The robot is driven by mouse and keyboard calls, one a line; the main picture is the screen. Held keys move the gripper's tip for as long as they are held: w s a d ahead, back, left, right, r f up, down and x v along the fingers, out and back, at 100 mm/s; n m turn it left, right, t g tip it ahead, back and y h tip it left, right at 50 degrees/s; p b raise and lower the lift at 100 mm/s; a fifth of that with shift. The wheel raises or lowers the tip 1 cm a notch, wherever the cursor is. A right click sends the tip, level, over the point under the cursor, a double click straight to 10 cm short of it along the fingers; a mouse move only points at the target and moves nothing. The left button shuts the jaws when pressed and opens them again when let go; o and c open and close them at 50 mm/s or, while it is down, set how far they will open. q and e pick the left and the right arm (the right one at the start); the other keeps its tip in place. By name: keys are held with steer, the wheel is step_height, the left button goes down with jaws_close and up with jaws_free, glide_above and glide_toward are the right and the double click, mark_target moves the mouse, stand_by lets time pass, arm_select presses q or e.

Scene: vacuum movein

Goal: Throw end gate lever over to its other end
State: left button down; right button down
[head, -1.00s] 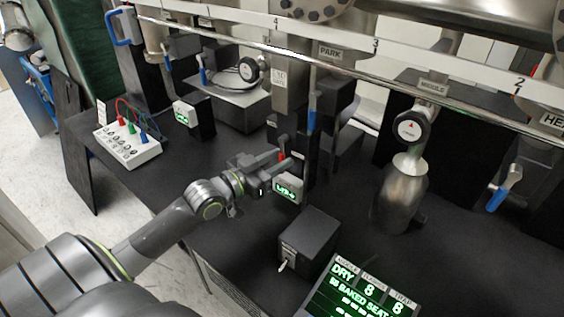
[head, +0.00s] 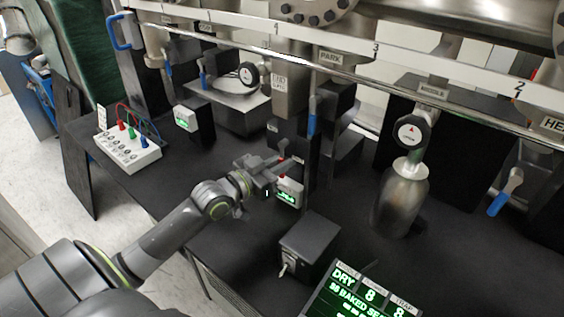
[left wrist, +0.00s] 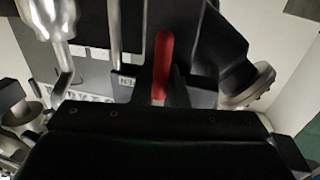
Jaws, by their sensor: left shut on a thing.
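My left gripper (head: 282,162) reaches in from the left to the black block under the END plate (head: 280,84). It is shut on a red-handled lever (left wrist: 163,66), which stands upright between the fingers in the left wrist view. In the head view only a small red bit of the lever shows at the fingertips. The fingers hide the lever's pivot and lower part. A small label plate is beside the lever in the left wrist view, only partly readable. My right gripper is not in view.
A small green readout (head: 289,192) sits just below the gripper. A blue-handled valve (head: 311,118) hangs close to its right. A black switch box (head: 310,244) and a lit display (head: 350,296) stand in front. A metal bottle (head: 402,195) is to the right.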

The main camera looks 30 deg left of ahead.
arm_select(q)
steer(key=shift+a+m+b, duration=0.4)
steer(key=shift+m+b, duration=0.1)
steer(key=shift+m, duration=0.4)
steer(key=shift+w+a+r+m+g+y+b, duration=0.1)
steer(key=shift+a+m+g+y+b, duration=0.35)
steer(key=shift+m, duration=0.75)
steer(key=a+r+m+y+b, duration=0.2)
steer(key=r+m, duration=0.3)
steer(key=m, duration=0.7)
steer(key=shift+w+a+r+g+y+b, duration=0.15)
steer(key=shift+a+r+g+y+b, duration=0.15)
steer(key=shift+a+y, duration=0.4)
